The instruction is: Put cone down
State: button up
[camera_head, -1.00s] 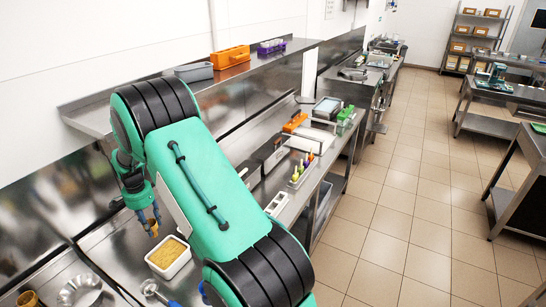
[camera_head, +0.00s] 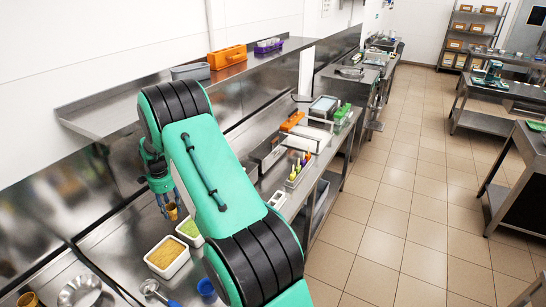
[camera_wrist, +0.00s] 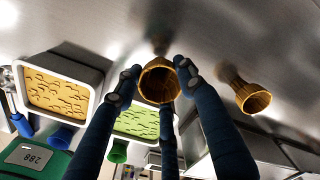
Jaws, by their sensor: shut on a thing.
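My gripper (camera_head: 171,207) is shut on a brown wafer cone (camera_head: 173,213), over the steel counter beyond the tubs. In the wrist view my blue fingers (camera_wrist: 157,77) close around this cone (camera_wrist: 158,82), whose open end faces the camera. I cannot tell whether its tip touches the steel surface. A second cone (camera_wrist: 246,92) shows to the right in the wrist view, apart from my fingers, with its mouth towards the camera.
A white tub of yellow ice cream (camera_head: 167,257) and a tub of green (camera_head: 189,232) stand near my gripper. A metal bowl (camera_head: 80,293) and a blue-handled scoop (camera_head: 160,293) lie in front. A steel shelf (camera_head: 110,112) runs above the counter.

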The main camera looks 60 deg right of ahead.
aim_at(172, 213)
jog(key=shift+f, duration=1.5)
jog(key=shift+f, duration=0.1)
jog(key=o, duration=0.7)
jog(key=shift+o, duration=0.2)
jog(key=shift+r, duration=2.15)
